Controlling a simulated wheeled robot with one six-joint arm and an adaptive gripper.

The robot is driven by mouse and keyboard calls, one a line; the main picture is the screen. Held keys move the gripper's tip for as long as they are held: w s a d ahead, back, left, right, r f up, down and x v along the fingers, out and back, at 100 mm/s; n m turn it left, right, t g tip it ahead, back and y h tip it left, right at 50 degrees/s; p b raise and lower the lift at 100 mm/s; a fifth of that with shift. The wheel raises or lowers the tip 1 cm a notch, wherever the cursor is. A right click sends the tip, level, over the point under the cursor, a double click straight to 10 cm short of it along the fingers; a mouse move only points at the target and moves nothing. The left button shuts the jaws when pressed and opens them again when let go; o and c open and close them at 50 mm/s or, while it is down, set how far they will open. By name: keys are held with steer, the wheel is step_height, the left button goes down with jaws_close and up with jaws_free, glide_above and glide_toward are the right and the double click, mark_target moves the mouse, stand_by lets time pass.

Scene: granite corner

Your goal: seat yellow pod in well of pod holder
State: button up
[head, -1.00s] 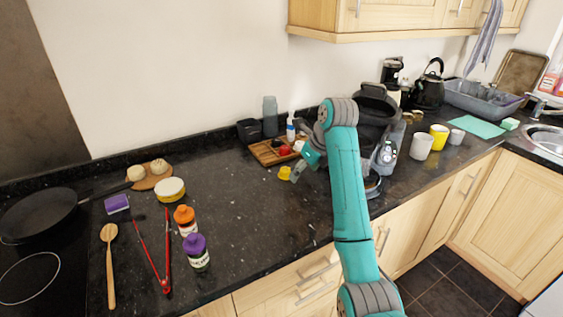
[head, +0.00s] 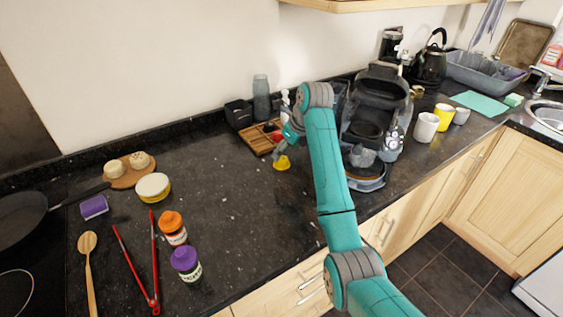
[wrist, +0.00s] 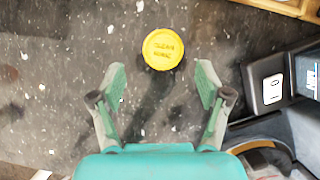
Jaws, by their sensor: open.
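The yellow pod (head: 282,163) stands on the dark counter, just in front of the wooden tray. In the wrist view its round yellow lid (wrist: 163,49) faces me, a little beyond and between my fingertips. My gripper (wrist: 161,88) is open and empty, with one finger on each side and the pod apart from both. In the head view my gripper (head: 280,155) is small and close by the pod, partly hidden by my own arm. The coffee machine (head: 372,110) stands to the right of my arm. I cannot make out the pod holder's well for certain.
The wooden tray (head: 252,139) holds a red item and other things behind the pod. A grey bottle (head: 262,97) and dark box (head: 238,112) stand behind it. White and yellow mugs (head: 424,128) are right of the machine.

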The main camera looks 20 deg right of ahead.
mark_target(282, 158)
steer(key=shift+x, duration=2.6)
steer(key=shift+w+d, duration=0.15)
steer(key=shift+d, duration=0.05)
steer(key=c, duration=1)
